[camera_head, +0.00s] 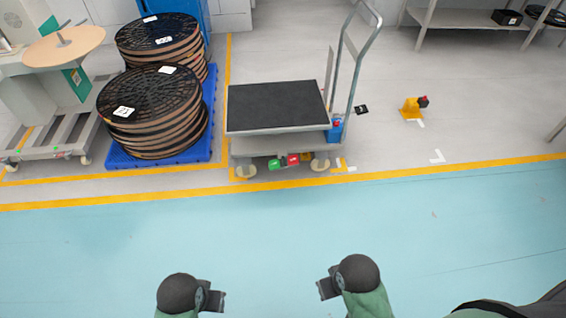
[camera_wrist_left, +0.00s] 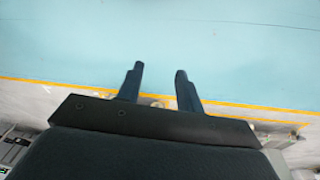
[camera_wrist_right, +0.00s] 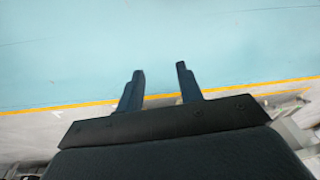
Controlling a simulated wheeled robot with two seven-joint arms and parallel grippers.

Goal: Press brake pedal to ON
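A platform cart (camera_head: 275,105) with a dark top and a grey tubular handle stands behind the yellow floor line. Low on its front edge are a green pedal (camera_head: 274,163) and a red pedal (camera_head: 293,160), side by side; their markings are too small to read. I cannot tell which is pressed. My left gripper (camera_head: 218,300) is at the bottom of the head view, well short of the cart; its fingers are apart and empty in the left wrist view (camera_wrist_left: 160,72). My right gripper (camera_head: 325,285) is likewise short of the cart; its fingers are apart and empty in the right wrist view (camera_wrist_right: 160,72).
Stacked dark reels (camera_head: 153,110) stand on a blue pallet (camera_head: 165,155) left of the cart. A machine with a tan disc (camera_head: 63,45) is at far left. A yellow floor device (camera_head: 410,108) stands to the right. The blue-green floor (camera_head: 270,230) before the cart is clear.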

